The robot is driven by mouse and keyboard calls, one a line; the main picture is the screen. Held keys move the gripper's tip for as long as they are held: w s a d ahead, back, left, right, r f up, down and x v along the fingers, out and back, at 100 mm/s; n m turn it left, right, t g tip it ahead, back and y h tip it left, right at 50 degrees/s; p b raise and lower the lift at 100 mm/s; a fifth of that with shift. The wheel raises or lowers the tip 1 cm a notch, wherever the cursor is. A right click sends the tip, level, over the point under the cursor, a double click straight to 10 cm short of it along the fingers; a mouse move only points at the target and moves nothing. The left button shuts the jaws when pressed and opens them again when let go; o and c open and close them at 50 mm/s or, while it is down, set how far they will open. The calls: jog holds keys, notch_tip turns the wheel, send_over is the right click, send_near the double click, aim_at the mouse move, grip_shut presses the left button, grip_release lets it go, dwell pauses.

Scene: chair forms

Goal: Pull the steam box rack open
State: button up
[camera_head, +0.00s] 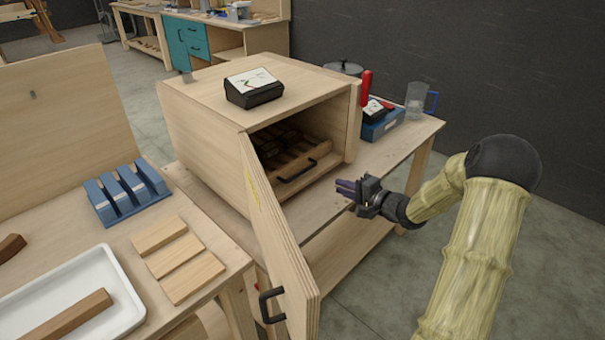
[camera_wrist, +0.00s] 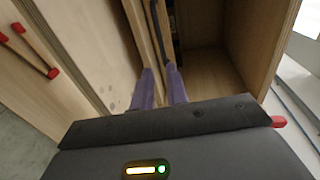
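The steam box (camera_head: 200,105) is a wooden box on a bench, with its front door (camera_head: 275,235) swung open toward me. Inside, the wooden rack (camera_head: 318,172) holds several dark pieces and has a black bar handle (camera_head: 297,171) on its front. My gripper (camera_head: 345,187) is in front of the opening, right of the handle and apart from it. In the wrist view, its two purple fingers (camera_wrist: 159,70) are parted with nothing between them. The dark handle (camera_wrist: 158,32) shows ahead of the fingertips, and the box interior (camera_wrist: 215,70) lies to the right.
The door handle (camera_head: 270,305) sticks out at the lower front. A side table at left carries a blue slotted holder (camera_head: 128,192), wooden blocks (camera_head: 178,262) and a white tray (camera_head: 125,320). A clear jug (camera_head: 416,98) and a blue box (camera_head: 383,124) stand right of the steam box.

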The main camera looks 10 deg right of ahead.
aim_at(302, 173)
jog(key=x, duration=1.7)
jog(key=shift+b, duration=0.35)
jog(key=shift+s, duration=0.1)
grip_shut()
